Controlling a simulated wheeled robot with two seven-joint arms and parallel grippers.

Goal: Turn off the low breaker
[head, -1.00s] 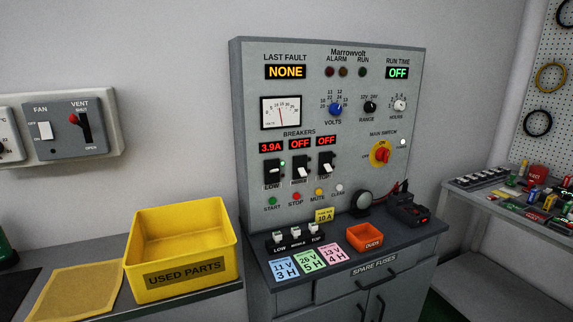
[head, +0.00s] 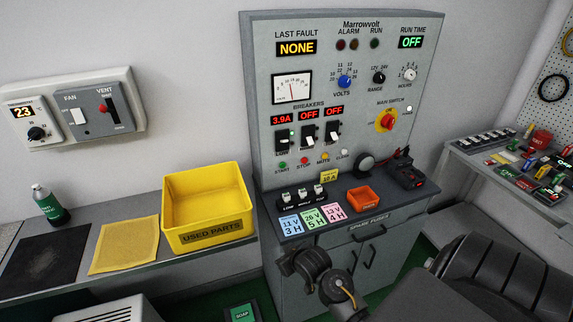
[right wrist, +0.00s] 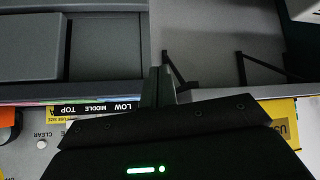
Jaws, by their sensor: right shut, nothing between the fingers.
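The low breaker (head: 284,141) is the leftmost of three in the breaker row on the grey Marrowvolt panel (head: 262,55). Its display (head: 283,118) reads 3.9A, and a small green light is lit beside it. The middle (head: 309,137) and top (head: 333,131) breakers have displays reading OFF. My right gripper (head: 292,264) is shut and empty, in front of the cabinet below the panel, well below and apart from the low breaker. Its narrow closed fingers show in the right wrist view (right wrist: 158,85). My left gripper is out of view.
The cabinet ledge holds fuses (head: 303,196), coloured cards (head: 314,218) and an orange bin (head: 363,197). The yellow used parts bin (head: 168,236) stands on the left bench. The space before the breakers is clear.

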